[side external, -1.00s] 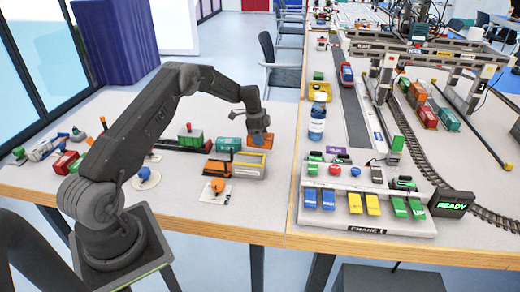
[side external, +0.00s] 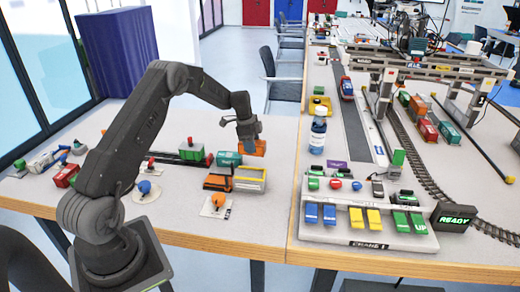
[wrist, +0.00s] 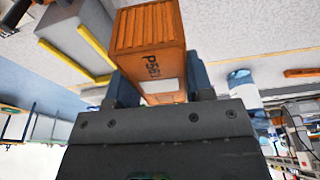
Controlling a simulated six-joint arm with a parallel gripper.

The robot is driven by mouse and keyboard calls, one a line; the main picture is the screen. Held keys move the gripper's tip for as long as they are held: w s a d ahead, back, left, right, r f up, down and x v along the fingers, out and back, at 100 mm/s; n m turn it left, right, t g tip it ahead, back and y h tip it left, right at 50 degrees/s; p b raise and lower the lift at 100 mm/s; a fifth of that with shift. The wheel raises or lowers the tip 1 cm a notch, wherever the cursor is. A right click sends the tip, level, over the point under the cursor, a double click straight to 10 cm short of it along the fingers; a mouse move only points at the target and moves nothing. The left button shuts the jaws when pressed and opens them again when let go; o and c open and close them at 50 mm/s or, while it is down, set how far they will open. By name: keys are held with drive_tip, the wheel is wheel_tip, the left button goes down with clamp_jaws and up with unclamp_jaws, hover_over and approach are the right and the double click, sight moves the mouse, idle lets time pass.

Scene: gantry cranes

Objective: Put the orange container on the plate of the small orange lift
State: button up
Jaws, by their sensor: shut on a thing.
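The orange container (side external: 252,148) is held in my gripper (side external: 247,138), above the table. In the wrist view, the orange container (wrist: 150,35), marked with lettering, sits between the fingers of my gripper (wrist: 160,85). A small orange vehicle-like body (side external: 217,182) joined to a grey bed with yellow rails (side external: 250,186), seemingly the small orange lift, stands below and in front of the container. The grey bed (wrist: 85,22) also shows at upper left in the wrist view, apart from the container. Its plate is not clearly visible.
A teal container (side external: 228,159) stands just left of the held one. A green container (side external: 191,149) is on a rail wagon farther left. An orange knob (side external: 218,200) on a white base is in front. A blue bottle (side external: 318,135) and the crane control panel (side external: 362,225) are right.

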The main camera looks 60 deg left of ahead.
drive_tip(key=s, duration=1.4)
drive_tip(key=shift+n, duration=0.4)
drive_tip(key=shift+s+a+x, duration=0.1)
drive_tip(key=shift+s+x, duration=0.05)
drive_tip(key=shift+x, duration=0.65)
drive_tip(key=shift+s+a+x, duration=0.15)
drive_tip(key=shift+x, duration=0.65)
drive_tip(key=shift+s+a+x, duration=0.1)
drive_tip(key=shift+s+x, duration=0.05)
drive_tip(key=shift+x, duration=0.65)
drive_tip(key=shift+x, duration=0.85)
drive_tip(key=shift+a, duration=0.1)
drive_tip(key=o, duration=0.9)
drive_tip(key=shift+s, duration=0.1)
drive_tip(key=shift+o, duration=0.2)
drive_tip(key=shift+r, duration=0.1)
drive_tip(key=w+d+v, duration=0.1)
drive_tip(key=v, duration=0.5)
drive_tip(key=shift+r, duration=0.5)
drive_tip(key=shift+s, duration=0.1)
